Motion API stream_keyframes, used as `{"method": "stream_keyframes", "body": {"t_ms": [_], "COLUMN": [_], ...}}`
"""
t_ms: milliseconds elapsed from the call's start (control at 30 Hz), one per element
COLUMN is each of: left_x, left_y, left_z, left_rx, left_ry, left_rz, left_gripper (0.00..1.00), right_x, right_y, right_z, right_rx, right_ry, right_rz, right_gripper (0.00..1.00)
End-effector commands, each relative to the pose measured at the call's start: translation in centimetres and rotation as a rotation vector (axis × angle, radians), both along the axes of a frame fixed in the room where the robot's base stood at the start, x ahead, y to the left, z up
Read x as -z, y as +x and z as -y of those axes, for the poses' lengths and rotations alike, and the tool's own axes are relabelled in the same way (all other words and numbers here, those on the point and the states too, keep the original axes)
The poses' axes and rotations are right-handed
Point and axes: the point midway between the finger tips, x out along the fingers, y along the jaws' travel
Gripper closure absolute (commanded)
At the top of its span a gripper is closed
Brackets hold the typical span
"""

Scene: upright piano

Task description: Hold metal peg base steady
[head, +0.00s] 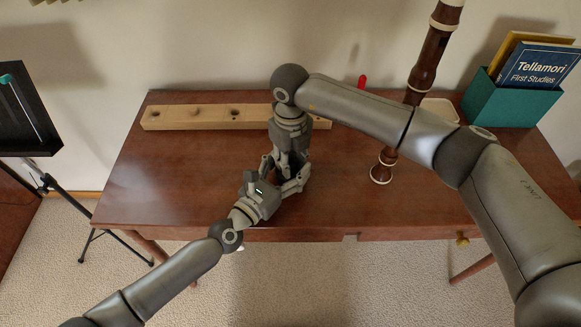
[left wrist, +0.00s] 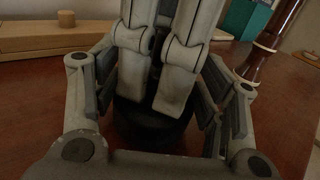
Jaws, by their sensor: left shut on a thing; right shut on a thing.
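The metal peg base (left wrist: 150,128) is a dark, round piece low in the left wrist view, on the brown table. Its upper part is hidden behind my right gripper's fingers, and in the head view the grippers cover it. My left gripper (head: 291,181) reaches in from the front left, with its fingers on both sides of the base and shut on it. My right gripper (head: 292,170) points down from above, shut at the top of the base; its two pale fingers (left wrist: 153,98) fill the middle of the left wrist view. What exactly lies between them is hidden.
A wooden block with holes (head: 205,118) lies behind the grippers. A dark woodwind instrument (head: 423,68) stands to the right, near my right arm. A teal box (head: 508,104) with books and a pale tray (head: 441,112) are at the back right. The table's left side (head: 150,180) is clear.

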Motion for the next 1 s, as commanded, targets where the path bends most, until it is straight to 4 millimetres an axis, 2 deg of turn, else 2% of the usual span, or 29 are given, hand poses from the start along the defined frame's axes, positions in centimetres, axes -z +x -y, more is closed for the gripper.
{"method": "stream_keyframes", "body": {"t_ms": [267,300,433,767,1000], "left_x": [0.0,0.0,0.0,0.0,0.0], "left_y": [0.0,0.0,0.0,0.0,0.0], "left_z": [0.0,0.0,0.0,0.0,0.0], "left_rx": [0.0,0.0,0.0,0.0,0.0], "left_ry": [0.0,0.0,0.0,0.0,0.0], "left_rz": [0.0,0.0,0.0,0.0,0.0], "left_gripper": [1.0,1.0,1.0,1.0,1.0], "right_x": [0.0,0.0,0.0,-0.1,-2.5], "right_y": [0.0,0.0,0.0,0.0,0.1], "right_z": [0.0,0.0,0.0,0.0,0.0], "right_rx": [0.007,0.007,0.006,0.005,0.005], "right_ry": [0.0,0.0,0.0,0.001,0.001], "right_rz": [-0.001,-0.001,-0.001,-0.001,0.003], "right_gripper": [1.0,0.68,0.51,0.5,0.5]}}
